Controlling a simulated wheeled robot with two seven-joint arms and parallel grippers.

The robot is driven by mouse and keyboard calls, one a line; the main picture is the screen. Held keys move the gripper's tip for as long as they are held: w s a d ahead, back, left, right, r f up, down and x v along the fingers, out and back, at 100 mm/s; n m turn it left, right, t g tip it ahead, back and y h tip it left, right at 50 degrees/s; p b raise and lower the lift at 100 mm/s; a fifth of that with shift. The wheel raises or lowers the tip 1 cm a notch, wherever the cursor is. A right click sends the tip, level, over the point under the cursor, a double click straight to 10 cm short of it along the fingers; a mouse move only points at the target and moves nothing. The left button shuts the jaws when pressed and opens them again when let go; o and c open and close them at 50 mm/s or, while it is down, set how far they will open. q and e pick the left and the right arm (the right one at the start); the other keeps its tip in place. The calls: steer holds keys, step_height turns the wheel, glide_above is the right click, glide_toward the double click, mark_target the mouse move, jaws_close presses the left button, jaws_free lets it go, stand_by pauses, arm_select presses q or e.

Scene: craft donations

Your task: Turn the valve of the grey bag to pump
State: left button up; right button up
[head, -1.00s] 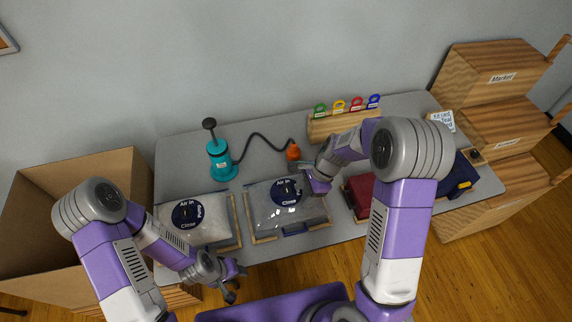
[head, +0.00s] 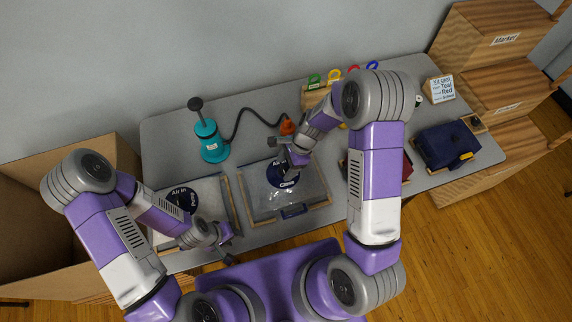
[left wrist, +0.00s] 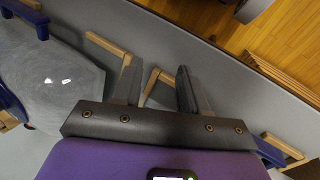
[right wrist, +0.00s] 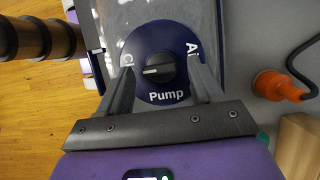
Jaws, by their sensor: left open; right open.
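The grey bag (head: 314,190) lies in a wooden frame in the middle of the table. Its dark blue valve dial (head: 288,181) is partly covered by my right gripper (head: 284,160) in the head view. In the right wrist view, the dial's black knob (right wrist: 158,69) has a pale mark pointing left, toward the partly hidden Close label. Pump is at the bottom and Air In at the right. My open right gripper (right wrist: 160,80) has its fingers on either side of the dial; contact cannot be told. My left gripper (head: 226,244) is open and empty by the front edge.
A second, paler bag (head: 209,207) lies in a frame at the left. A teal pump (head: 210,142) stands behind it, its hose ending in an orange connector (head: 287,127). A dark blue folded bag (head: 445,145) lies at the right. A large box (head: 60,210) stands left.

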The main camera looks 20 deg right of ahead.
steer(key=shift+c, duration=0.5)
steer(key=c, duration=1)
